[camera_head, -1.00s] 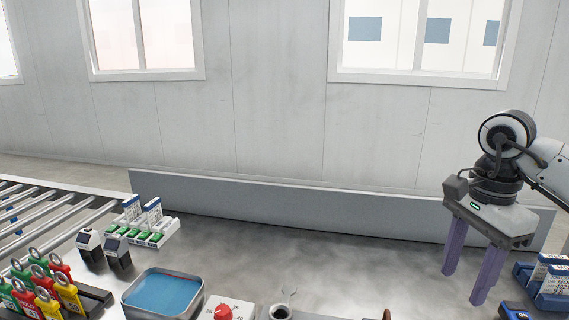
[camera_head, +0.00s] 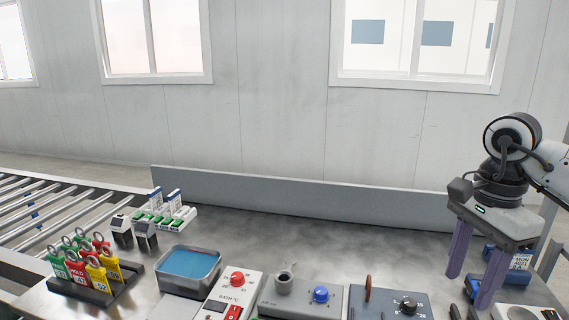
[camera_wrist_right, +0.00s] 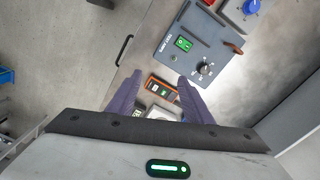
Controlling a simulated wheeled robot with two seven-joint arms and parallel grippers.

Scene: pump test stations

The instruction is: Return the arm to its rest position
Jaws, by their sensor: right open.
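My right gripper (camera_head: 473,270) is at the right of the head view, with its purple fingers spread apart and pointing down above the right end of the bench. It also shows in the right wrist view (camera_wrist_right: 156,88), where nothing is held between the fingers. In the wrist view an orange and black handheld meter (camera_wrist_right: 160,87) lies below, seen between the fingertips. My left gripper is not in either view.
Along the bench are a blue bath tray (camera_head: 190,262), a bath controller with a red knob (camera_head: 237,280), a unit with a blue knob (camera_head: 320,294) and a dark control box (camera_head: 392,303). Colored tags (camera_head: 90,270) stand at left. A blue bin (camera_head: 518,262) stands behind the right gripper.

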